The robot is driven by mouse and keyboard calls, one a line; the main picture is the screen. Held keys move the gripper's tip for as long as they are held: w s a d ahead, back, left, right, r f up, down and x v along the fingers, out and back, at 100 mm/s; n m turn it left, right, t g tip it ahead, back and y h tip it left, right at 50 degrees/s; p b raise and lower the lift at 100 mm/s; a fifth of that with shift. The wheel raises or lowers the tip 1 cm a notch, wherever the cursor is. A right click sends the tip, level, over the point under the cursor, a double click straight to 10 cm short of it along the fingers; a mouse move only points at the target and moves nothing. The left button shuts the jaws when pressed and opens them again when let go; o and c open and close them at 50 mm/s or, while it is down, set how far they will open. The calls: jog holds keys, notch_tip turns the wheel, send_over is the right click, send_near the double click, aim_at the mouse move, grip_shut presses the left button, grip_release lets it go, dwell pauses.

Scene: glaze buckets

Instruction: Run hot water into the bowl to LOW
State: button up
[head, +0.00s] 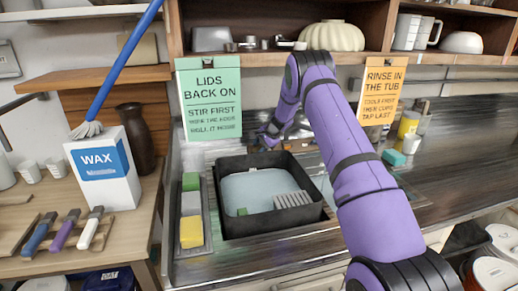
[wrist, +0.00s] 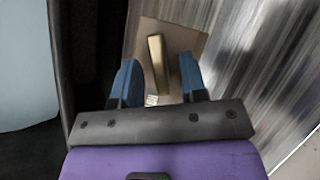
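A black square tub (head: 228,222) is set in the counter and holds pale bluish water (head: 250,185), a grey ribbed piece (head: 291,199) and a small green piece. It may be the task's bowl. No LOW mark can be made out. My gripper reaches behind the tub's far edge in the head view, its fingertips unclear there. In the wrist view my gripper (wrist: 160,78) has two blue fingers apart, with a short brass bar, perhaps a tap handle (wrist: 157,62), between them and gaps showing at both sides. The bar lies over a brownish plate (wrist: 190,40). No running water is visible.
Sponges (head: 191,232) sit in a tray left of the tub. Signs (head: 209,98) hang behind. Counter at right (head: 450,140) is mostly clear.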

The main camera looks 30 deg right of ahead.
jog(key=v, duration=1)
jog(key=o, duration=0.5)
jog(key=shift+a, duration=0.1)
jog(key=o, duration=0.4)
jog(key=shift+s+a+f+n, duration=0.2)
jog(key=shift+a+n, duration=0.1)
jog(key=shift+n, duration=0.3)
jog(key=shift+c, duration=0.2)
jog(key=shift+o, duration=0.2)
jog(key=a+n+h, duration=0.1)
jog(key=n, duration=0.1)
jog(key=n+g+h, duration=0.1)
jog(key=n, duration=0.1)
jog(key=a+n+h, duration=0.1)
jog(key=n, duration=0.1)
jog(key=shift+s+a+f+n+g, duration=0.1)
jog(key=shift+s+a+n+g, duration=0.1)
jog(key=shift+a+n+g, duration=0.15)
jog(key=w+f+n+h, duration=0.1)
jog(key=f+n, duration=0.1)
jog(key=w+f+n+h, duration=0.1)
jog(key=w+f+n, duration=0.1)
jog(key=f+n, duration=0.1)
jog(key=w+f+n+h, duration=0.1)
jog(key=w+f+n, duration=0.1)
jog(key=f+n, duration=0.1)
jog(key=shift+w+a, duration=0.2)
jog(key=shift+a, duration=0.05)
